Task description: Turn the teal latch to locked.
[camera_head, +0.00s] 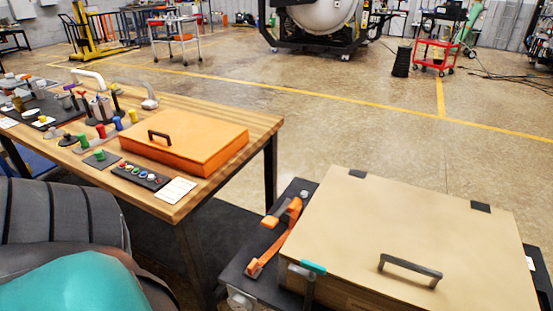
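The teal latch (313,267) is a small teal-topped piece at the front left corner of the large tan box (410,230). Its teal bar lies roughly level at the lid's edge, with a dark post below it. I cannot tell from this view whether it is locked. The box lid looks closed and carries a dark bar handle (408,268).
An orange bracket-like piece (278,232) lies on the dark base left of the box. A wooden table (255,125) holds an orange case (190,143), coloured knobs and several small tools. Open floor lies behind. Large grey and teal shapes block the bottom left.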

